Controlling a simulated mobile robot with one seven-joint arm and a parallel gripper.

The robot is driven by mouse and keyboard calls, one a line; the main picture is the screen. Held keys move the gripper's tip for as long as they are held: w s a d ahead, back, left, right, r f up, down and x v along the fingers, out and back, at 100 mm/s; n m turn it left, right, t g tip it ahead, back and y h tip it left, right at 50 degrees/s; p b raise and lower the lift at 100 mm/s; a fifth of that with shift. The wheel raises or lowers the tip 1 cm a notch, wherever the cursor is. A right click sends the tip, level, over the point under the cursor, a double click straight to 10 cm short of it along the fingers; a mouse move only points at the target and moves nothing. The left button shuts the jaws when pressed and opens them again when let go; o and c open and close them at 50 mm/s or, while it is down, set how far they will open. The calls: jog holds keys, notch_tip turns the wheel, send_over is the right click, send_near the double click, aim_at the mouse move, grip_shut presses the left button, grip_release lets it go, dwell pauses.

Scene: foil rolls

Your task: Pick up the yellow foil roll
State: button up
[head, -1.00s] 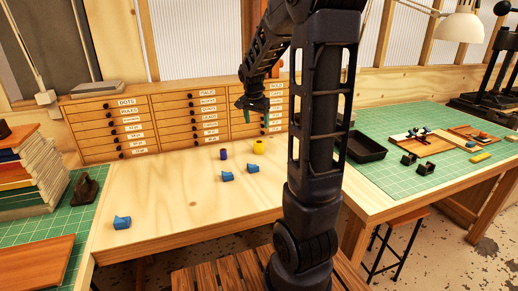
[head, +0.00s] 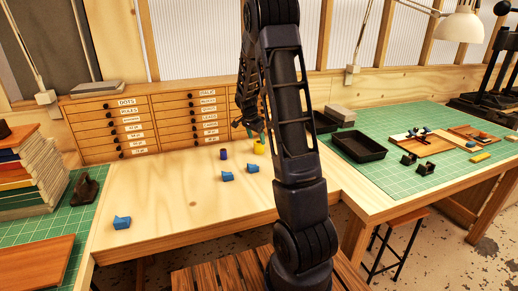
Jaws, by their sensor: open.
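The yellow foil roll (head: 259,149) stands on the wooden worktop (head: 170,200), in front of the drawer cabinet. My gripper (head: 256,136) is open and points down just above the roll. One fingertip overlaps the roll's upper part in the picture. Whether the fingers touch the roll or stand around it, I cannot tell at this size. My arm hides part of the area to the right of the roll.
A dark blue roll (head: 223,154) stands left of the yellow one. Blue pieces (head: 227,176), (head: 252,168) and (head: 122,222) lie on the worktop. The drawer cabinet (head: 175,120) stands behind. A black tray (head: 359,146) sits on the green mat at right. The worktop's left middle is clear.

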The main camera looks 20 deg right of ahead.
aim_at(260, 146)
jog(key=shift+d+x, duration=0.15)
jog(key=shift+x, duration=1.45)
jog(key=shift+d+x, duration=0.1)
jog(key=shift+x, duration=1.5)
jog(key=shift+r, duration=0.1)
jog(key=c, duration=1.1)
jog(key=shift+c, duration=0.2)
